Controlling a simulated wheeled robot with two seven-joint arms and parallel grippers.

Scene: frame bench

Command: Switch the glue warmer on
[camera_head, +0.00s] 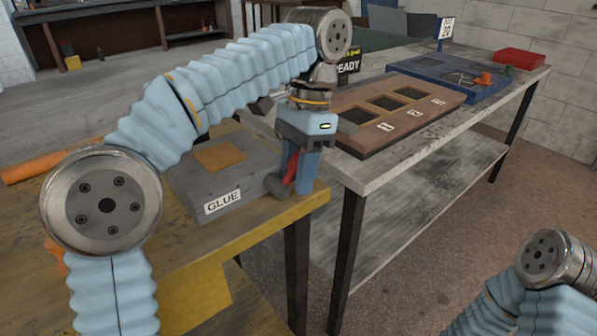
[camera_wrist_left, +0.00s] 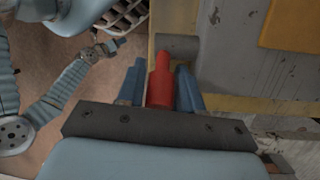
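The glue warmer (camera_head: 222,181) is a grey box with a GLUE label and an orange pad on top. It stands on the worn yellow and wood bench at left. A red lever (camera_head: 291,168) joins a grey round fitting at its right front corner. My left gripper (camera_head: 299,172) points down there, with its blue fingers around the lever.
A second bench (camera_head: 395,163) at the right carries a brown board (camera_head: 372,146) with numbered openings, a blue tray (camera_head: 425,63) and a red bin (camera_head: 519,58). An orange roll (camera_head: 33,167) lies at far left.

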